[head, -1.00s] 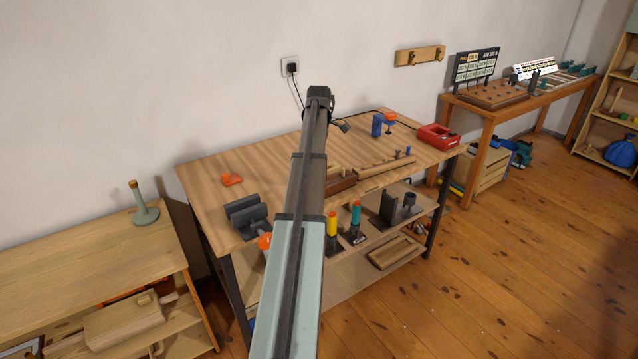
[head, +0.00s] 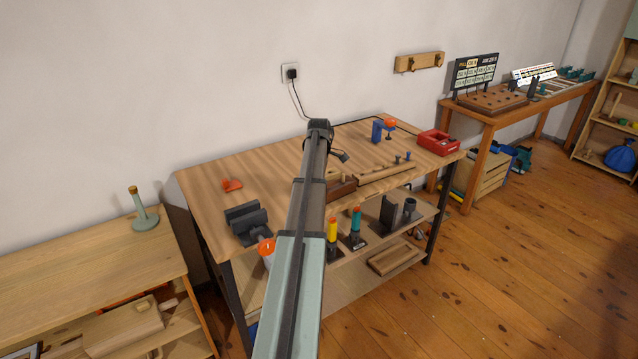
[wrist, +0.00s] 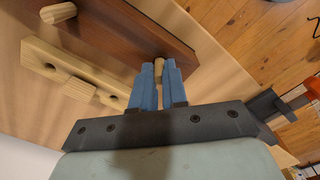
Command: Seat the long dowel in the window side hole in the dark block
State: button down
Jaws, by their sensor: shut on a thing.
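The dark brown block (wrist: 128,32) lies under my gripper in the wrist view; its front part also shows in the head view (head: 342,189), beside my arm. My gripper (wrist: 159,72) has blue fingers shut on a pale wooden dowel (wrist: 158,67). The held dowel is over the near part of the dark block; I cannot tell whether its end is in a hole. Another pale dowel (wrist: 58,13) stands at the far left part of the block. In the head view my arm hides the fingers and the held dowel.
A light wooden rail (wrist: 88,72) with dark holes and a stubby dowel (wrist: 78,90) lies beside the block. On the bench (head: 235,175) are a grey cradle (head: 246,222), an orange piece (head: 232,185), a blue clamp (head: 377,131) and a red box (head: 438,141).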

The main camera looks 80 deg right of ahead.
jog(key=shift+f, duration=0.1)
jog(key=c, duration=1.1)
grip_release()
jog(key=shift+c, duration=0.2)
notch_tip(320, 180, up, 12)
